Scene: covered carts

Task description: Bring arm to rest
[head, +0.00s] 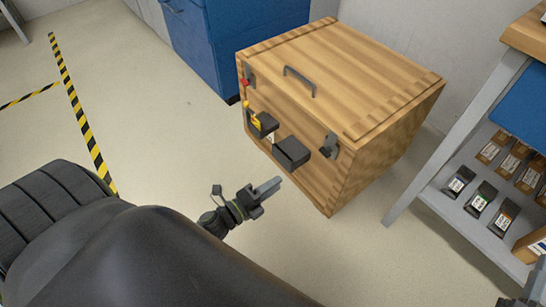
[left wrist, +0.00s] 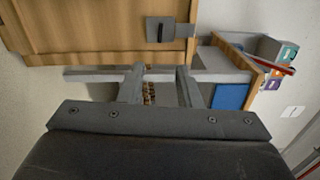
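My left gripper (head: 266,188) is in front of the wooden box, low and apart from it in the head view. In the left wrist view its two grey fingers (left wrist: 160,88) stand apart with nothing between them. The wooden box (head: 335,75) has a closed lid with a dark handle (head: 299,80). Metal latches sit near its front corners, one of them at the right (head: 330,147). Dark boxes (head: 291,152) are at its front face, one with a yellow part. At the bottom right corner of the head view a small dark piece shows, perhaps my right gripper; its fingers cannot be made out.
A grey-framed shelf (head: 452,150) with several small labelled packs stands at the right. A blue cabinet (head: 235,35) is behind the box. Yellow-black tape (head: 82,120) marks the floor at left. Open floor (head: 170,130) lies between the tape and the box.

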